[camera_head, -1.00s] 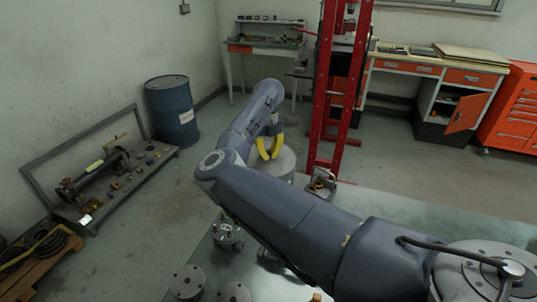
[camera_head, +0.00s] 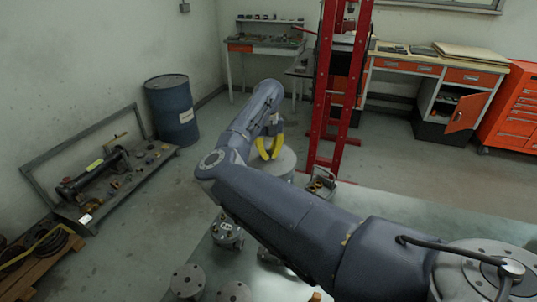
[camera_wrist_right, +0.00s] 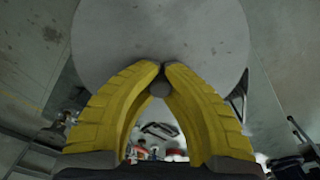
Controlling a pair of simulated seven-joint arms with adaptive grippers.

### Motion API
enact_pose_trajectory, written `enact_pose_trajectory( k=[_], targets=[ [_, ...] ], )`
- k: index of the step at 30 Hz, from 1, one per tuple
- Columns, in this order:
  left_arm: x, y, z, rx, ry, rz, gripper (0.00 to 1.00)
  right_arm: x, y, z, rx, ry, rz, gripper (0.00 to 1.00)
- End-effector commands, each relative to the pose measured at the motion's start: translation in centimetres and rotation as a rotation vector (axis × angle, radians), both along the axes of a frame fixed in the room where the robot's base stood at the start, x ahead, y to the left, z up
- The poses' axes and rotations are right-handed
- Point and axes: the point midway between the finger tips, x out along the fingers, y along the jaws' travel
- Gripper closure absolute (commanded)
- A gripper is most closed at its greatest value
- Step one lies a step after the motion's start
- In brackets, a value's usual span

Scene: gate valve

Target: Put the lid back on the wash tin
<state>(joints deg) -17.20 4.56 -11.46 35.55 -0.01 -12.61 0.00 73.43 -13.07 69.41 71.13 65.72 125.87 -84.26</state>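The lid is a round grey disc (camera_wrist_right: 160,30) with a small knob (camera_wrist_right: 159,89), filling the upper middle of the right wrist view. In the head view the same grey disc (camera_head: 282,164) shows beside the yellow fingers, partly behind my right arm. My right gripper (camera_head: 269,154) has its yellow fingertips together, with the knob between the fingers in the wrist view (camera_wrist_right: 162,66). The wash tin cannot be told apart from the lid; whether the lid rests on it or hangs free is unclear. My left gripper is out of view.
Grey flanged parts (camera_head: 187,281) and a bolted part (camera_head: 227,233) stand on the table, left of my right arm. A small tray (camera_head: 322,184) with parts sits by the red press frame (camera_head: 343,90). Bare tabletop (camera_head: 430,215) shows at the right.

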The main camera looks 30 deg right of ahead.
Motion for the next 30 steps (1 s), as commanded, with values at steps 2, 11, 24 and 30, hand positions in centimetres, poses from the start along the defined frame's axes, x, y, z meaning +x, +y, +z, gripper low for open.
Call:
enact_pose_trajectory(
  k=[2,11,24,30],
  targets=[
    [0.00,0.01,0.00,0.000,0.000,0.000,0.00,0.07,-0.03,0.04,0.000,-0.001,0.000,1.00],
    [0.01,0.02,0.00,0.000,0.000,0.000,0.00,0.05,-0.03,0.05,0.000,-0.001,0.000,1.00],
    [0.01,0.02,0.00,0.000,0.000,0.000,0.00,0.03,-0.03,-0.02,0.000,0.000,0.000,0.60],
    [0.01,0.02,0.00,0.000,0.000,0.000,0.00,0.03,-0.03,-0.01,0.000,0.000,0.000,0.42]
  ],
)
